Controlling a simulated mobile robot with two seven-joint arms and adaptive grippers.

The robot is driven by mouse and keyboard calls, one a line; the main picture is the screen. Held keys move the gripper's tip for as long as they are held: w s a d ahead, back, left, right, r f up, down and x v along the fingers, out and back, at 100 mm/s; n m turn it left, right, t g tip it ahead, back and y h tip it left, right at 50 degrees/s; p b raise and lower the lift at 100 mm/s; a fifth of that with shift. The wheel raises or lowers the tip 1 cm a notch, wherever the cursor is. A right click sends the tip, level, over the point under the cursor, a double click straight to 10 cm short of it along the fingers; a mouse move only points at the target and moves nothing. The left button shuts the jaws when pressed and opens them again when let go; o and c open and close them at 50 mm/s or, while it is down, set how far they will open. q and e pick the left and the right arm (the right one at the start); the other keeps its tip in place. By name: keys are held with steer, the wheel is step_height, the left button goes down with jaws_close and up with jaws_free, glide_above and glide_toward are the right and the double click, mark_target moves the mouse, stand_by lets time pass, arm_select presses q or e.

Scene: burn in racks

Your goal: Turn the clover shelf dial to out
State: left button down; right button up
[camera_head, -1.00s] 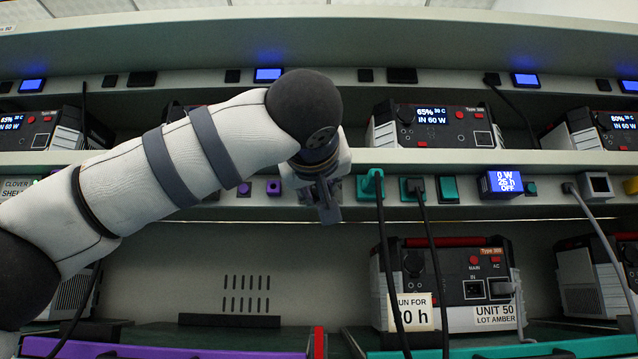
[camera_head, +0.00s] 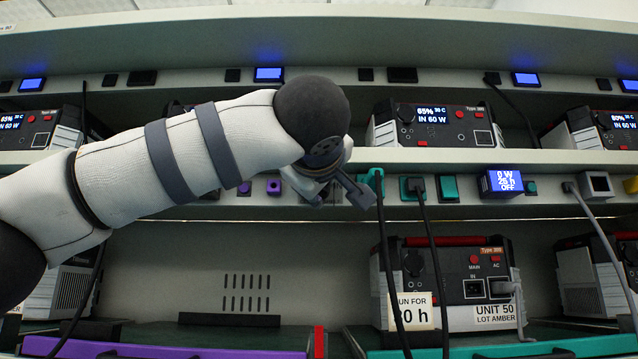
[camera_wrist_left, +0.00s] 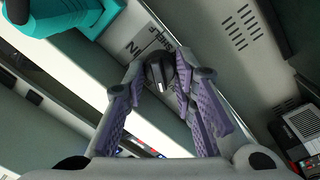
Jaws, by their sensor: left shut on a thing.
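The shelf dial (camera_wrist_left: 158,68) is a small black round knob with a white pointer mark, seen in the left wrist view. A panel label (camera_wrist_left: 150,42) beside it reads SHELF and IN. My left gripper (camera_head: 345,188) is at the front edge of the middle shelf in the head view. In the left wrist view its purple-padded fingers lie on both sides of the knob and are shut on it. The gripper hides the dial in the head view. No OUT label is readable. My right gripper is not in view.
A teal plug (camera_head: 371,182) with a black cable stands just right of my left gripper, and it looms at the upper left of the wrist view. A lit timer box (camera_head: 502,183) reads OFF. Unit 50 (camera_head: 450,284) sits below; the bay left of it looks empty.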

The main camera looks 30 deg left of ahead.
arm_select(q)
steer(key=shift+r, duration=0.1)
stand_by(0.3)
steer(key=c, duration=1.3)
jaws_free()
steer(key=shift+a, duration=0.1)
steer(key=shift+w, duration=0.1)
